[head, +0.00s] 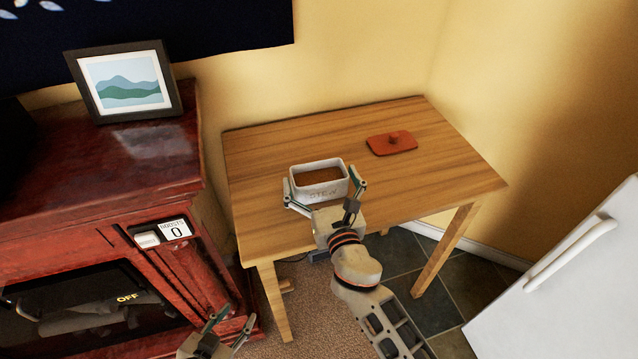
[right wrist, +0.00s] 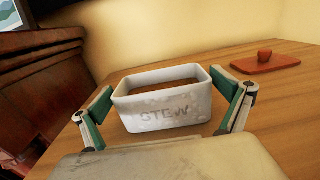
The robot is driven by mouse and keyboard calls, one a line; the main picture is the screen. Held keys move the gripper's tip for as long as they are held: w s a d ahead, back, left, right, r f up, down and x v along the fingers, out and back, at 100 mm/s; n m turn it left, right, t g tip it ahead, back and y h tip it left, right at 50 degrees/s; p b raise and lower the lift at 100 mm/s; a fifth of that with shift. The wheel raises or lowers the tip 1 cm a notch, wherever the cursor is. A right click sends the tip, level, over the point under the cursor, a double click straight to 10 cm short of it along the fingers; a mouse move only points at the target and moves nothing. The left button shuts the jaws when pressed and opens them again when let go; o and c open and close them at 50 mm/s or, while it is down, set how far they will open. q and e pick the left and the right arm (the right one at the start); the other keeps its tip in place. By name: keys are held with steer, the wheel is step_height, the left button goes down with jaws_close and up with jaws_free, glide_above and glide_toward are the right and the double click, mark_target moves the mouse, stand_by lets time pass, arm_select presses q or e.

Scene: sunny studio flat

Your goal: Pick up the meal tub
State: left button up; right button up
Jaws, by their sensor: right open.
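The meal tub (head: 321,186) is a light grey rectangular tub marked STEW, with brown content, standing upright and uncovered on the wooden table. It also shows in the right wrist view (right wrist: 165,112). My right gripper (head: 326,186) is open, with one finger on each side of the tub. In the right wrist view its fingers (right wrist: 166,112) flank the tub's short ends; I cannot tell whether they touch it. My left gripper (head: 228,330) is at the bottom left of the head view, low in front of the dark red cabinet, its fingers apart and empty.
The wooden table (head: 270,145) is clear around the tub. A red lid (head: 391,144) with a knob lies at the back right. A dark red fireplace cabinet (head: 100,190) with a framed picture (head: 125,82) stands left. A white appliance (head: 570,290) stands at the right.

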steer(key=shift+w+a, duration=0.1)
steer(key=shift+w, duration=0.4)
steer(key=c, duration=1.2)
steer(key=shift+r, duration=0.1)
